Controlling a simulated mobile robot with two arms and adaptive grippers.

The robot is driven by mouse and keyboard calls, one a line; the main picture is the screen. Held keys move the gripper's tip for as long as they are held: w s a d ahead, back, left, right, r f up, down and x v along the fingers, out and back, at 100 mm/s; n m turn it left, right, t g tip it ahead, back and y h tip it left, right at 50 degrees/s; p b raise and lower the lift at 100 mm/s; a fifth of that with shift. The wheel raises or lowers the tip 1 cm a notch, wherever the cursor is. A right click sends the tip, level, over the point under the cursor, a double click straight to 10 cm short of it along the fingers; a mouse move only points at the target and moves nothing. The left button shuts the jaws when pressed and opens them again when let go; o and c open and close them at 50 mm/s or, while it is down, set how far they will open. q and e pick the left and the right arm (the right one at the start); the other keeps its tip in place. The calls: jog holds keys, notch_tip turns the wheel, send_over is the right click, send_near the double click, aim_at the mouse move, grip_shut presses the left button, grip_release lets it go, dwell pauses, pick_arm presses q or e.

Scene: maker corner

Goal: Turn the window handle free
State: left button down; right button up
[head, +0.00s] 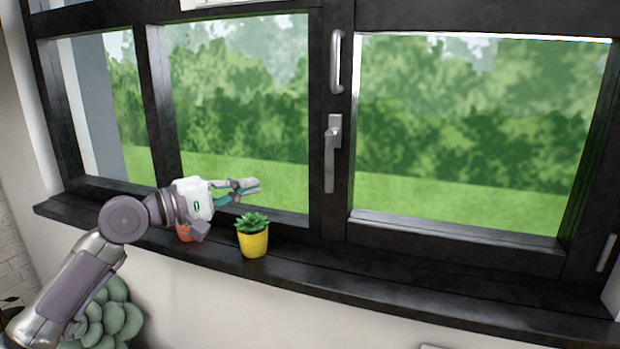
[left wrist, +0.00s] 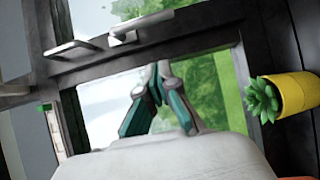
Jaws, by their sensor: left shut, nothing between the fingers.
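The window handle (head: 332,152) is a grey lever on the dark middle post, pointing straight down from its base. In the left wrist view, turned on its side, the lever (left wrist: 142,24) shows near the top. My left gripper (head: 254,186) is in front of the left pane, left of the handle and clearly apart from it, above the sill. Its fingers point right in the head view. In the left wrist view its fingertips (left wrist: 158,72) are together with nothing between them. My right gripper is in neither view.
A fixed pull bar (head: 338,62) sits above the lever. A yellow pot with a succulent (head: 253,240) stands on the dark sill (head: 350,278) just below my left gripper. An orange pot (head: 184,232) is partly hidden by it. The sill below the handle is clear.

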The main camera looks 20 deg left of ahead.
aim_at(333, 159)
pick_arm(q)
jog(key=s+d+p+x, duration=0.1)
jog(key=p+x, duration=0.5)
jog(key=x, duration=0.7)
jog(key=shift+s+d, duration=0.4)
jog(key=shift+d, duration=0.25)
jog(key=shift+d+f+n+p, duration=0.15)
jog(key=shift+d+n+p, duration=0.1)
jog(key=shift+n+p, duration=0.05)
